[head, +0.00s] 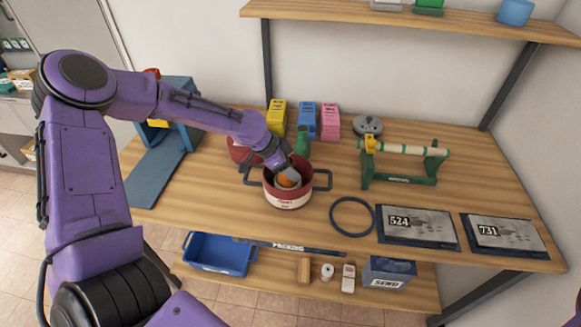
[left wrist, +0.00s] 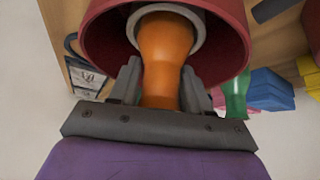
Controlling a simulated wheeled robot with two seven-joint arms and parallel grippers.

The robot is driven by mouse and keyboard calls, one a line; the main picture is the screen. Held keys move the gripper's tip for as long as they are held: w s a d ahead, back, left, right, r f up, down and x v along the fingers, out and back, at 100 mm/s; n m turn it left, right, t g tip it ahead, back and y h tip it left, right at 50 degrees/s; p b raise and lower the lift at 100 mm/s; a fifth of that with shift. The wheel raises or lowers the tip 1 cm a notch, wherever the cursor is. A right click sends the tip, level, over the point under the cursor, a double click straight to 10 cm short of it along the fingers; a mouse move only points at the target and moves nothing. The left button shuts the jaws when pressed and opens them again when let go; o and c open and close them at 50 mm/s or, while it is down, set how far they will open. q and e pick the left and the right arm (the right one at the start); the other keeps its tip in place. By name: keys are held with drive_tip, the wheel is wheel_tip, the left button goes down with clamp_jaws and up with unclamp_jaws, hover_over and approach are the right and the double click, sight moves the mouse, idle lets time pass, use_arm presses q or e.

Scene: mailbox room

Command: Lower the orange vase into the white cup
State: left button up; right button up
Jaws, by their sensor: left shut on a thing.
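The orange vase (left wrist: 166,62) is between the fingers of my left gripper (left wrist: 158,88), which is shut on it. In the head view the left gripper (head: 287,174) reaches down into the mouth of a red pot, and a bit of the orange vase (head: 285,183) shows there. In the left wrist view the white cup (left wrist: 198,22) shows as a pale ring around the vase's far end, inside the pot. I cannot tell how deep the vase sits in the cup. The cup is hard to make out in the head view. My right gripper is out of view.
The red pot (head: 290,199) with two dark side handles stands on the wooden table (head: 240,210). A green bottle (head: 302,140) and another red pot (head: 240,150) stand close behind. A black ring (head: 353,232) lies to the right. The table's front left is clear.

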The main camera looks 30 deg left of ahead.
use_arm(q)
drive_tip(key=shift+f, duration=0.15)
drive_tip(key=o, duration=1.3)
drive_tip(key=shift+c, duration=0.2)
drive_tip(key=v, duration=1)
drive_tip(key=shift+r, duration=0.3)
